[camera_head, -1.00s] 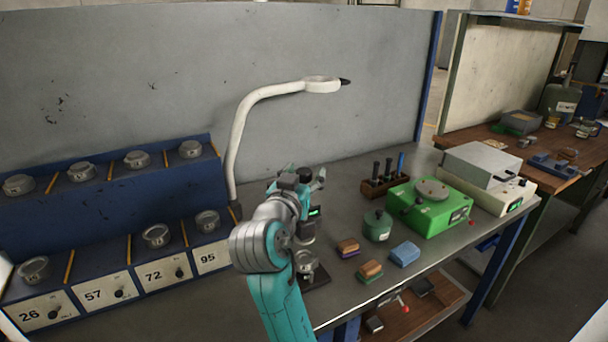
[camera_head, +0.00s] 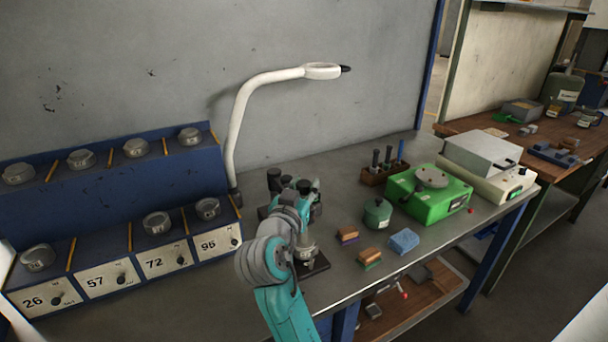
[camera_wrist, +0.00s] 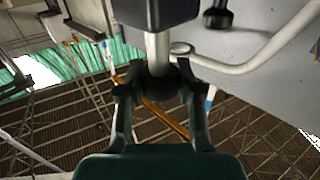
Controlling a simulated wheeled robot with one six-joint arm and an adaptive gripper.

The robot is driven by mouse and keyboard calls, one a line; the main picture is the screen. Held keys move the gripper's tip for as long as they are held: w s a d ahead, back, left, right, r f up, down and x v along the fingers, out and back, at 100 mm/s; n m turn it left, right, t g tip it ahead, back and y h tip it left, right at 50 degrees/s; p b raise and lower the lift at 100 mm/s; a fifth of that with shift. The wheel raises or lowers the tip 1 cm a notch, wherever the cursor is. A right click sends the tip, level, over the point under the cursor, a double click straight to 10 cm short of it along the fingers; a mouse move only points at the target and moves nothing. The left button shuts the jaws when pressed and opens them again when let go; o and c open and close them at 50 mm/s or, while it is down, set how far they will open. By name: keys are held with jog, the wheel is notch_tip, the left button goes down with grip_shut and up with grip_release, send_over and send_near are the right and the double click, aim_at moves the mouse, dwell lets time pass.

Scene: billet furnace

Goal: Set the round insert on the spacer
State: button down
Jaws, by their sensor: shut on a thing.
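My gripper (camera_wrist: 158,88) is shut on a dark piece (camera_wrist: 158,76) between its fingertips in the wrist view. A pale round post (camera_wrist: 157,50) runs from this piece to a black block (camera_wrist: 158,12). I cannot tell whether the held piece is the round insert. In the head view my gripper (camera_head: 298,192) is over the table, among dark upright parts that partly hide it. A silver round part (camera_head: 307,250) stands on a dark base plate (camera_head: 318,264) just in front, partly behind my arm. I cannot single out the spacer.
A blue rack (camera_head: 100,195) with several round metal pieces and numbered panels stands left. A white lamp (camera_head: 240,110) arches behind.

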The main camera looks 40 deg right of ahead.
jog(key=c, duration=0.7)
grip_release()
jog(key=shift+a, duration=0.1)
jog(key=v, duration=1.1)
jog(key=shift+s+a, duration=0.2)
jog(key=shift+a, duration=0.15)
